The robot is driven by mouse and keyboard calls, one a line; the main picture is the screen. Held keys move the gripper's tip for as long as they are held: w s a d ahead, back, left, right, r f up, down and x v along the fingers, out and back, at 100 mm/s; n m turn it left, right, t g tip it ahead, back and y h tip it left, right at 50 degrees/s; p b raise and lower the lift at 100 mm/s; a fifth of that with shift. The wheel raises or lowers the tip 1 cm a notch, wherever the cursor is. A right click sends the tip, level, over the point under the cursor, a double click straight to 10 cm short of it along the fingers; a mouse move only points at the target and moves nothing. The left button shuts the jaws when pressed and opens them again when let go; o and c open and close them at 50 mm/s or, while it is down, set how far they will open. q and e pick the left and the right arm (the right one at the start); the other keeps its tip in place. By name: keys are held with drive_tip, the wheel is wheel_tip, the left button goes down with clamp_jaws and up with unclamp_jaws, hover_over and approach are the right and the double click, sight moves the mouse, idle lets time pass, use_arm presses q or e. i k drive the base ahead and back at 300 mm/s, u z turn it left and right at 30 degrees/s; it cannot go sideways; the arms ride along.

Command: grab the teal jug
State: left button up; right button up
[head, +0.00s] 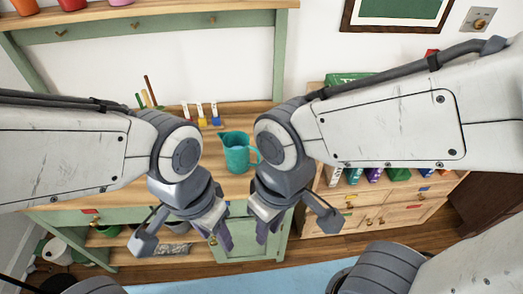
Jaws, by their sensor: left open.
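The teal jug (235,157) stands upright on the wooden top of the green workbench (205,185). Its spout points left and its handle is on the right, partly close behind my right arm in the picture. My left gripper (223,237) is open and empty, pointing down in front of the bench, below and left of the jug in the picture. My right gripper (268,230) hangs below and right of the jug, also in front of the bench. I cannot tell how far its fingers are apart. Neither gripper touches the jug.
Small bottles with coloured labels (200,113) and thin sticks (149,92) stand at the back of the bench. A shelf with coloured pots (72,4) hangs above. A wooden cabinet (345,215) with several coloured items on it is at the right. A blue rug (280,277) lies on the floor.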

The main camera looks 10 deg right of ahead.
sight(236, 146)
drive_tip(key=u, duration=0.35)
drive_tip(key=k, duration=1.1)
drive_tip(key=u, duration=1.3)
drive_tip(key=i, duration=0.8)
drive_tip(key=z, duration=0.65)
drive_tip(key=i, duration=0.6)
drive_tip(key=z, duration=0.65)
